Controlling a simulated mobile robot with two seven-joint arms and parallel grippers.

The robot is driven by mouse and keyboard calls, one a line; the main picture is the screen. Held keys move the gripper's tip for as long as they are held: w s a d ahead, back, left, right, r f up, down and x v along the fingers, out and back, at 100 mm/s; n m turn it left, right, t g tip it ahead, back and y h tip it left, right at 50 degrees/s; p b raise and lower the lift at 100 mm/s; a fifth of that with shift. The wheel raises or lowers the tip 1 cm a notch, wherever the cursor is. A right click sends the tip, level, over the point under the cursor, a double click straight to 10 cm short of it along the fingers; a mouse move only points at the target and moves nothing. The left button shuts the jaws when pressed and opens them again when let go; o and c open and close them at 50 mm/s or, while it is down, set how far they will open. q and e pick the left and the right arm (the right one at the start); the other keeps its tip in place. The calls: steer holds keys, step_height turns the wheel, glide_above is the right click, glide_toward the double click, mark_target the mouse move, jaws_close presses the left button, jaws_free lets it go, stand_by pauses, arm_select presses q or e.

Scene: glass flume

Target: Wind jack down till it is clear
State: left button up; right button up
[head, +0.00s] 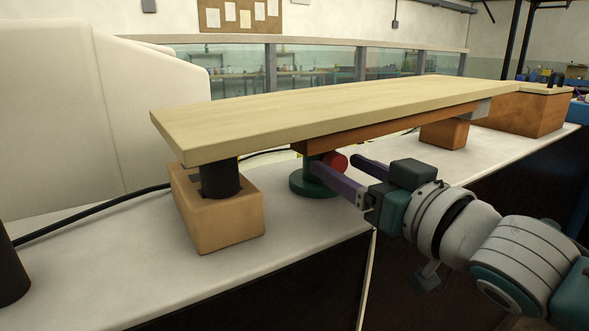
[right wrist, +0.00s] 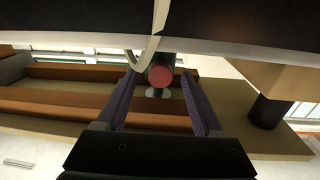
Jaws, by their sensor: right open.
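The jack (head: 313,184) has a round green base and stands on the white bench under the long pale board (head: 320,110). Its red knob (head: 338,158) faces my right arm, and it also shows in the right wrist view (right wrist: 160,76). A brown beam (head: 385,128) under the board meets the jack's top; I see no gap there. My right gripper (head: 334,163) is open, with its purple fingers pointing at the jack. In the right wrist view the knob lies between the fingertips, with space on both sides. My left gripper is not in view.
A wooden block (head: 222,220) with a black post (head: 220,180) stands under the board's near left end. A smaller brown block (head: 444,133) stands under its far end. A black cable (head: 95,212) crosses the bench (head: 130,285). Glass walls (head: 315,67) run behind.

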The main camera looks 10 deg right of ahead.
steer(key=shift+w, duration=0.1)
steer(key=shift+c, duration=0.3)
jaws_close()
